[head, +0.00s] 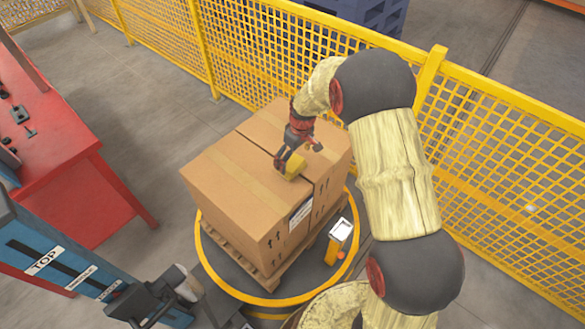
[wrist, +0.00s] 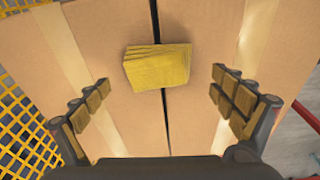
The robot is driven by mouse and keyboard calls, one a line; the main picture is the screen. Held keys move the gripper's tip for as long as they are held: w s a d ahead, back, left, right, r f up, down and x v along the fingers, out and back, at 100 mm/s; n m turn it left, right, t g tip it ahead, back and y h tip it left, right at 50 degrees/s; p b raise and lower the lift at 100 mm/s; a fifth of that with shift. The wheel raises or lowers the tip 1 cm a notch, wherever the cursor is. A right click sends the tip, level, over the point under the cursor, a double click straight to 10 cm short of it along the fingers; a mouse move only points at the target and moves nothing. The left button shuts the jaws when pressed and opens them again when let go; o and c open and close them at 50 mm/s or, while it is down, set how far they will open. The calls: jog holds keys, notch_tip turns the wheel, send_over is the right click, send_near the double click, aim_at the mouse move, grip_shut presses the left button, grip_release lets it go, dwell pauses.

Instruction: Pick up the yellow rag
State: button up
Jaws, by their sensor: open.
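The yellow rag (wrist: 158,65) lies folded in a stack on top of the cardboard boxes (wrist: 205,120), across the dark seam between them. In the head view the rag (head: 292,167) shows in part beside my gripper. My gripper (wrist: 159,92) is open and empty, with one finger to the left and one to the right, both apart from the rag. In the wrist view the rag lies ahead of the space between the fingertips. In the head view my gripper (head: 299,155) is low over the box tops, and its fingers are partly hidden.
The boxes stand on a wooden pallet (head: 232,250) on a round, yellow-rimmed turntable (head: 272,301). A yellow mesh fence (head: 500,130) runs behind and to the right. A red table (head: 60,150) stands at left. A blue machine (head: 60,262) is at lower left.

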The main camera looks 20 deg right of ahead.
aim_at(293, 165)
jog(key=f, duration=0.1)
jog(key=f+b, duration=0.1)
jog(key=f, duration=0.2)
jog(key=shift+w+a+f, duration=0.1)
jog(key=shift+w+f, duration=0.05)
jog(key=shift+w, duration=0.1)
jog(key=shift+c, duration=1.1)
jog(key=c, duration=1.1)
